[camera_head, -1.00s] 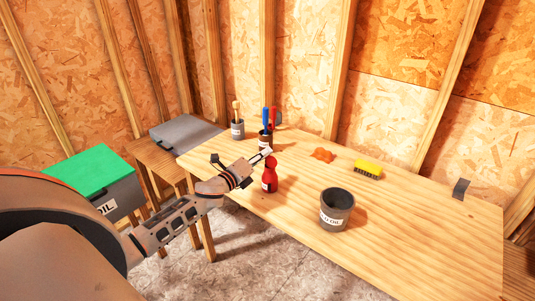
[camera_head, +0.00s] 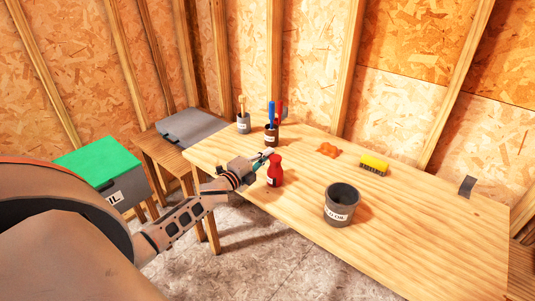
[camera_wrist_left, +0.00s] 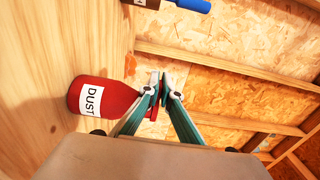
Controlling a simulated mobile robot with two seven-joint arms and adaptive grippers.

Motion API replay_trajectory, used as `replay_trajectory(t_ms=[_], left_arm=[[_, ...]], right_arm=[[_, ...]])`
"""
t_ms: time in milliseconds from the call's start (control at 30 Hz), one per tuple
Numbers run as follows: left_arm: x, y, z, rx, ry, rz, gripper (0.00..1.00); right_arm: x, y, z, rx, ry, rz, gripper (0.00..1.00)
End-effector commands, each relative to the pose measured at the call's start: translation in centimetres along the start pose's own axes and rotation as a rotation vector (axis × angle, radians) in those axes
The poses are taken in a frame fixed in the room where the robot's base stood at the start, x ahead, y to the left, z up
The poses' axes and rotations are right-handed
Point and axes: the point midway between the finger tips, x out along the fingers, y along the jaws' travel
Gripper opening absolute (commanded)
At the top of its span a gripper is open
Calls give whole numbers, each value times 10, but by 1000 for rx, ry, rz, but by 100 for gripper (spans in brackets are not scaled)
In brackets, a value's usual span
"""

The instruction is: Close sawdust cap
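The red bottle (camera_head: 275,174) stands upright near the left part of the workbench. In the left wrist view the red bottle (camera_wrist_left: 100,97) shows a white label reading "DUST", the rest of the label turned away. Its top end is partly hidden by my finger, so I cannot tell how its cap sits. My left gripper (camera_head: 266,154) is right beside the bottle's top. In the left wrist view, the left gripper (camera_wrist_left: 161,84) has its fingertips almost together. A bit of red shows between and behind the fingers; I cannot tell whether they grip it. My right gripper is not in view.
Behind the bottle stand a brown holder (camera_head: 271,138) with blue and red tools and a grey cup (camera_head: 244,124). A dark pot (camera_head: 341,202) stands to the right. An orange rag (camera_head: 328,150) and a yellow brush (camera_head: 373,165) lie farther back. The bench's right end is mostly clear.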

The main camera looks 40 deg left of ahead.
Motion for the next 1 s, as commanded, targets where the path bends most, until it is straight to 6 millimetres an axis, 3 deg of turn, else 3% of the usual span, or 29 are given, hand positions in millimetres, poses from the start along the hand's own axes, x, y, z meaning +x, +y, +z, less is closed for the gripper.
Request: replay_trajectory(t_ms=[67, 167, 567, 767, 1000], left_arm=[[0, 0, 0, 2, 0, 0, 0], [0, 0, 0, 3, 0, 0, 22], [-3, 0, 0, 4, 0, 1, 22], [-27, 1, 0, 5, 0, 3, 22], [-72, 1, 0, 4, 0, 3, 22]], right_arm=[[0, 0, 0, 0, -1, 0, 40], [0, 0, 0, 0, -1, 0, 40], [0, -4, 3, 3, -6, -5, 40], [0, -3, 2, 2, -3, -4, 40], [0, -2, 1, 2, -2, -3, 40]])
